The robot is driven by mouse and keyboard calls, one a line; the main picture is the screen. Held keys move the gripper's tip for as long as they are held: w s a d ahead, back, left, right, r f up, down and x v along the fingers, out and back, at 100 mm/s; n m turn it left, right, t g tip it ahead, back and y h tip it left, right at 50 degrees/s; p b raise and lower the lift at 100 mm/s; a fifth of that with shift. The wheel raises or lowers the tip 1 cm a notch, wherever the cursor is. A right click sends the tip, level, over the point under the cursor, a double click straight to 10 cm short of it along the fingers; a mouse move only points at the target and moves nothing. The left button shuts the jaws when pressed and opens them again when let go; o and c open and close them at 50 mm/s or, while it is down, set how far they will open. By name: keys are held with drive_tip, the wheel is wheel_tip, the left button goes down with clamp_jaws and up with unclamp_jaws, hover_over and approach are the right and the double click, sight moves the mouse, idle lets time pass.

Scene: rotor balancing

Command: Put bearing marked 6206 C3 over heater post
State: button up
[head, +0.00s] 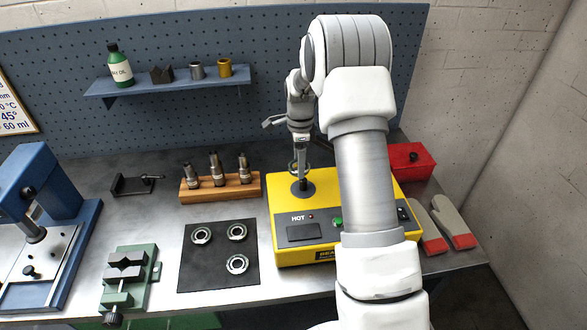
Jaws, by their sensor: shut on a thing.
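The yellow heater (283,255) stands on the bench right of centre, with HOT lettering and a small red light on its face. Its dark heater post (303,186) rises from a round base on top. My gripper (300,160) points down above the post and is shut on a ring-shaped bearing (293,168). The bearing appears at the height of the post's upper end; I cannot tell whether it is around the post or just above it. Its marking is too small to read. Three other bearings (237,231) lie on a black mat (205,276).
A wooden block (222,193) with several metal tools stands left of the heater. A red box (410,160) and gloves (450,222) lie to the right. A green vise (146,260) and blue press (50,200) stand left. My arm hides the heater's right part.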

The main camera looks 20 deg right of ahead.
sight(303, 181)
drive_tip(key=shift+w+d+r, duration=0.15)
drive_tip(key=shift+d+r, duration=0.15)
drive_tip(key=shift+d, duration=0.4)
drive_tip(key=shift+d+f, duration=0.1)
drive_tip(key=shift+f, duration=0.05)
drive_tip(key=shift+f+b, duration=0.85)
drive_tip(key=shift+f, duration=0.9)
drive_tip(key=shift+b, duration=0.3)
drive_tip(key=shift+f+b, duration=1.85)
drive_tip(key=shift+f, duration=0.9)
drive_tip(key=o, duration=1.2)
drive_tip(key=shift+c, duration=0.2)
